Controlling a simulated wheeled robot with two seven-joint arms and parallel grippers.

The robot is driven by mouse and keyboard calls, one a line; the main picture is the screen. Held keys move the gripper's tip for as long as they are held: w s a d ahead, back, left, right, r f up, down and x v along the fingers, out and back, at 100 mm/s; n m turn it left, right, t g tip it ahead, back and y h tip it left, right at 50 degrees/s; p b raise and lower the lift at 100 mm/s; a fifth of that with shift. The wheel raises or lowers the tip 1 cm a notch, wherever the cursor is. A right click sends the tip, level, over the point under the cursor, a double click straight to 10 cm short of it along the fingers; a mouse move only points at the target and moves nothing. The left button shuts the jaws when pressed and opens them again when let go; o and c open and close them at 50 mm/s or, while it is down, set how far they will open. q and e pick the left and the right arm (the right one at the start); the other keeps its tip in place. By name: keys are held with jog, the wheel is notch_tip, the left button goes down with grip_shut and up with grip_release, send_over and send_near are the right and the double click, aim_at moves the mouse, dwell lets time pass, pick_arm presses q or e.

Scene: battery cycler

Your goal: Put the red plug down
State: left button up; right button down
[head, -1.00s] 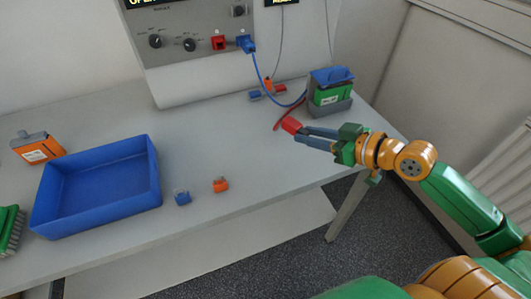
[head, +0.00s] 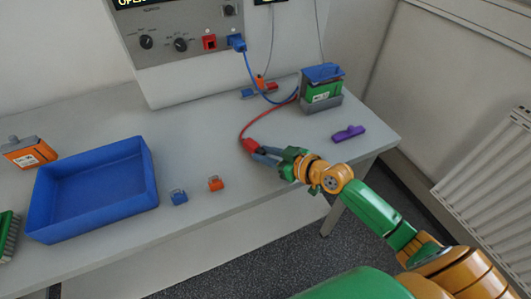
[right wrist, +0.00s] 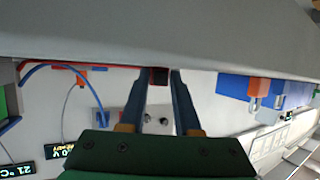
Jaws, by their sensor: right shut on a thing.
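My right gripper (head: 262,154) is shut on the red plug (head: 249,145), over the table between the blue bin and the battery holder. A red cable (head: 262,118) curves from the plug back toward the holder. In the right wrist view the plug (right wrist: 158,77) shows as a dark, red-edged block between the fingertips (right wrist: 158,84). I cannot tell whether it touches the table (head: 225,110). My left gripper is out of view.
The cycler (head: 180,70) has a red socket (head: 210,42) and a blue plug (head: 237,43). A green battery (head: 322,92) stands in its holder. A purple item (head: 348,133) lies right. Small blue (head: 179,197) and orange (head: 215,184) pieces lie beside the blue bin (head: 150,185).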

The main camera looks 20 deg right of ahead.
jog(key=c, duration=0.6)
grip_release()
jog(key=shift+r+p, duration=0.2)
jog(key=shift+p, duration=0.1)
jog(key=v, duration=1)
jog(key=shift+s+d+f, duration=0.15)
jog(key=shift+s+d, duration=0.05)
jog(key=shift+s, duration=0.05)
jog(key=shift+s+d+r, duration=0.25)
jog(key=shift+s+r, duration=0.15)
jog(key=shift+s, duration=0.15)
